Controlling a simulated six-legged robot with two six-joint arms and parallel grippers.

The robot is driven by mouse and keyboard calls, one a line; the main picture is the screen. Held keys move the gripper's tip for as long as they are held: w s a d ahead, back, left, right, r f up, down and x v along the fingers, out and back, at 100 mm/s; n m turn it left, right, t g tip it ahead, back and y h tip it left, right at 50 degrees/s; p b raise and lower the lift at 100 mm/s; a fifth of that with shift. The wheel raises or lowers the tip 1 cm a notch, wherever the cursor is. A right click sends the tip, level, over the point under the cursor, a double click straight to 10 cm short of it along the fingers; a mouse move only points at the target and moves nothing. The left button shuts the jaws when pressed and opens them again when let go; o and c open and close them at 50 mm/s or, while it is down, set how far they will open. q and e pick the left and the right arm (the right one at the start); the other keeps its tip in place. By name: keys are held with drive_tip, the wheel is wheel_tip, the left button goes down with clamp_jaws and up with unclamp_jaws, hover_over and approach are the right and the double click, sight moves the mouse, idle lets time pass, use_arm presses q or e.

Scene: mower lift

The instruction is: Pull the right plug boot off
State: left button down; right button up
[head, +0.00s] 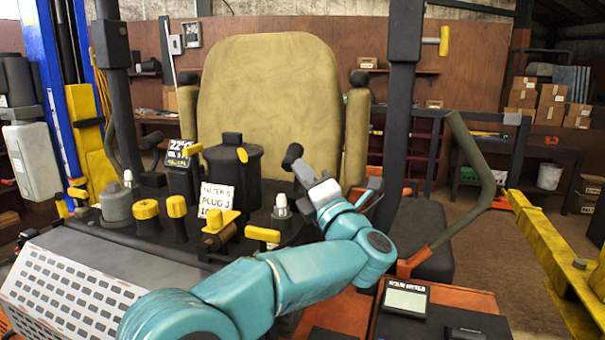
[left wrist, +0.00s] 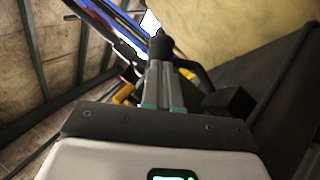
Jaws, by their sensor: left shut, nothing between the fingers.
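My left arm reaches from the bottom across the engine deck. My left gripper (head: 303,170) is shut, above and right of the right plug and apart from it. The right plug (head: 281,207) stands upright on the dark deck with a pale top, and no boot is visible on it. A dark rounded piece (head: 292,156) shows at the gripper's tips; it also shows in the left wrist view (left wrist: 160,46), beyond the two closed fingers. I cannot tell whether it is a boot or part of the fingertips. Another pale-topped plug (head: 128,179) stands at the left. My right gripper is out of view.
Several yellow-topped knobs (head: 146,210) and a small lettered sign (head: 216,196) stand on the deck near the right plug. A dark canister (head: 236,172) is behind them. The tan seat (head: 270,90) rises at the back. A blue and yellow lift post (head: 88,120) is left.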

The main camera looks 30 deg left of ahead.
use_arm(q)
drive_tip(key=shift+d, duration=0.1)
drive_tip(key=shift+w+a+r+m+h+b, duration=0.15)
drive_tip(key=shift+w+r+m+h+b, duration=0.15)
drive_tip(key=shift+w, duration=0.2)
drive_tip(key=shift+w+a+r+m+h+b, duration=0.2)
drive_tip(key=shift+w+r+m+b, duration=0.15)
drive_tip(key=shift+w, duration=0.15)
drive_tip(key=shift+f, duration=0.15)
